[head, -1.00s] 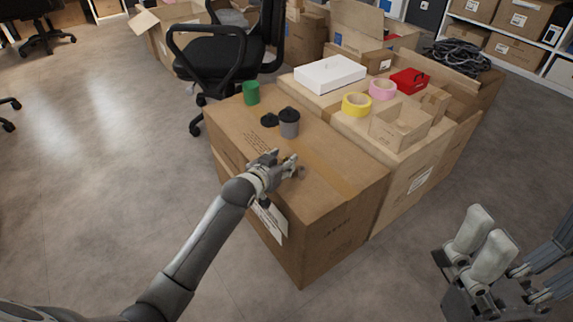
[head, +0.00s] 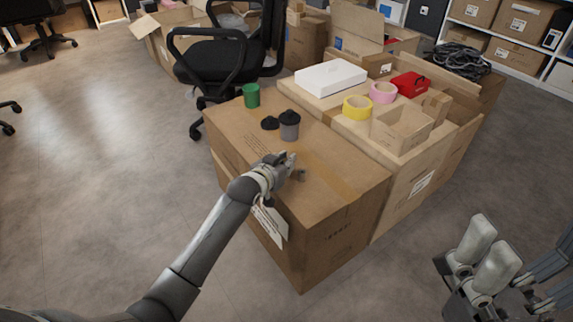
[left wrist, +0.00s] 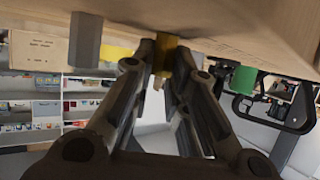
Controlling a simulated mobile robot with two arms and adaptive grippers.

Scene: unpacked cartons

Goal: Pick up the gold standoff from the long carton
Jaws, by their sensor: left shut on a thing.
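The gold standoff (left wrist: 165,56) shows in the left wrist view as a small golden block between the fingertips. My left gripper (left wrist: 167,62) is shut on it, right at the carton's top surface. I cannot tell whether the standoff still touches the carton. In the head view my left gripper (head: 295,171) is low over the near part of the long carton (head: 335,212), and its fingers largely hide the standoff. My right gripper (head: 486,250) is at the lower right, away from the cartons; whether it is open or shut is unclear.
On the same carton stand a grey canister (head: 289,126), a black piece (head: 270,123) and a green cup (head: 251,95). The neighbouring carton bears a yellow tape roll (head: 357,107), a pink tape roll (head: 383,92) and a white box (head: 331,76). A black chair (head: 222,58) stands behind.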

